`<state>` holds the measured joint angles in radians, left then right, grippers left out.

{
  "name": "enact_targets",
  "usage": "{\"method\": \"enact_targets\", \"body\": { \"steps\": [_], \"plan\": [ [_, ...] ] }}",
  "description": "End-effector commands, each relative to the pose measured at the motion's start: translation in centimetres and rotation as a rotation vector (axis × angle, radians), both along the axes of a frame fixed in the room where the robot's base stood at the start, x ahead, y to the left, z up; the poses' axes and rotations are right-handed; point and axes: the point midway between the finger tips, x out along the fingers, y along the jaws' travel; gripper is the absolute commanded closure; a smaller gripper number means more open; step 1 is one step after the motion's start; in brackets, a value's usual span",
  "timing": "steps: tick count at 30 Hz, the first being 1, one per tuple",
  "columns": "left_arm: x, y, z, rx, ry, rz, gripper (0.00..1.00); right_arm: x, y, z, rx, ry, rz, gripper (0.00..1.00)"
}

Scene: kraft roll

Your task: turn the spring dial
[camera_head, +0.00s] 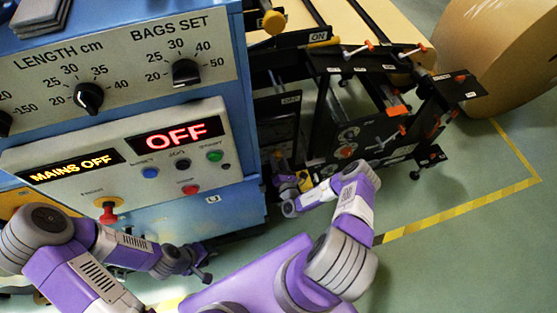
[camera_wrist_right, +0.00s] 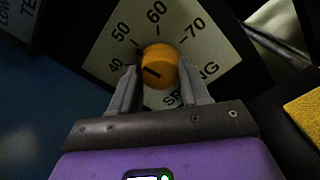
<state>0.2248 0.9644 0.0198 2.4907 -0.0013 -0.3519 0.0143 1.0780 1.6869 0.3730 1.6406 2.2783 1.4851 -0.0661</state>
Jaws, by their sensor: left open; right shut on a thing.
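The spring dial (camera_wrist_right: 162,59) is a round orange-yellow knob on a pale plate (camera_wrist_right: 215,66) marked 40, 50, 60, 70 and SPRING. A dark line on the knob points to the left and slightly down, near the 40 side. My right gripper (camera_wrist_right: 160,74) is shut on the knob, one finger on each side. In the head view my right gripper (camera_head: 286,185) is low beside the dark frame, and I cannot make out the dial clearly there. My left gripper (camera_head: 200,268) is open and empty, below the blue machine's front panel.
The blue machine (camera_head: 236,60) shows MAINS OFF and OFF on its control panel (camera_head: 70,145). A black frame (camera_head: 325,110) with orange handles stands to its right. A large brown paper roll (camera_head: 500,60) is at the back right. The green floor (camera_head: 460,185) with yellow striped tape is clear at right.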

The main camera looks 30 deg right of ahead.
Motion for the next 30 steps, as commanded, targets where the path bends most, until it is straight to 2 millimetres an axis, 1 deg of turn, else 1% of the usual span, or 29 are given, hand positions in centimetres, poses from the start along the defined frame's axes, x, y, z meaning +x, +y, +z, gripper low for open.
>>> {"method": "enact_targets", "body": {
  "steps": [9,23,24,28,30],
  "plan": [
    [0.01,0.00,0.59,0.000,0.000,0.000,0.57,0.05,-0.07,0.11,-0.090,0.019,-0.002,0.85],
    [0.00,0.00,0.61,0.000,0.000,0.000,0.57,0.07,-0.10,0.11,-0.101,0.020,-0.002,0.85],
    [0.00,0.00,0.61,0.000,0.000,0.000,0.57,0.08,-0.11,0.11,-0.101,0.020,-0.002,0.50],
    [-0.01,0.00,0.61,0.000,0.000,0.000,0.57,0.06,-0.08,0.09,-0.100,0.020,-0.002,0.30],
    [-0.01,0.00,0.61,0.000,0.000,0.000,0.57,0.05,-0.06,0.08,-0.100,0.021,-0.001,0.29]
  ]
}}
